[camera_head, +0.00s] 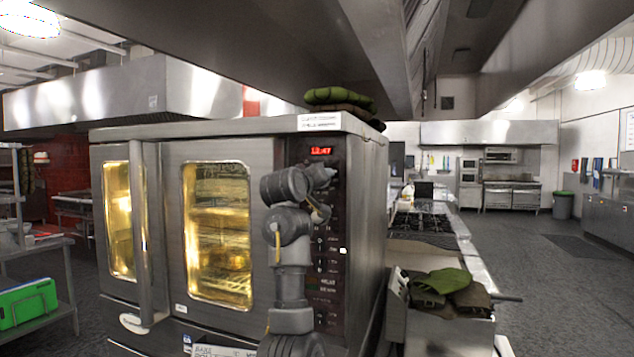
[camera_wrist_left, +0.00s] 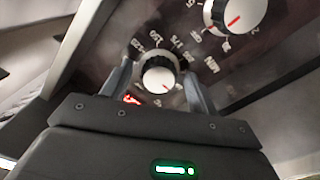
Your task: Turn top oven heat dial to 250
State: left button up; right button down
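The oven (camera_head: 215,145) stands in front of me, with a dark control panel (camera_head: 329,270) on its right side. In the left wrist view, a heat dial (camera_wrist_left: 159,76) with a white face and a red pointer mark sits on the panel, ringed by printed numbers. My left gripper (camera_wrist_left: 158,86) has one finger on each side of this dial, apart, with gaps visible; contact cannot be made out. In the head view my left gripper (camera_head: 320,208) is at the upper panel, just below the red display (camera_head: 320,151), and hides the dial. My right gripper is not in view.
A second dial (camera_wrist_left: 235,12) is at the top right of the left wrist view. Green and dark cloths (camera_head: 340,97) lie on the oven. More cloths (camera_head: 447,287) lie on a counter to the right, near a stove (camera_head: 425,222). Open floor is at far right.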

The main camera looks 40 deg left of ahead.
pick_arm(q)
jog(key=b+v, duration=0.5)
jog(key=v, duration=0.6)
jog(key=shift+w, duration=0.1)
dwell(0.4)
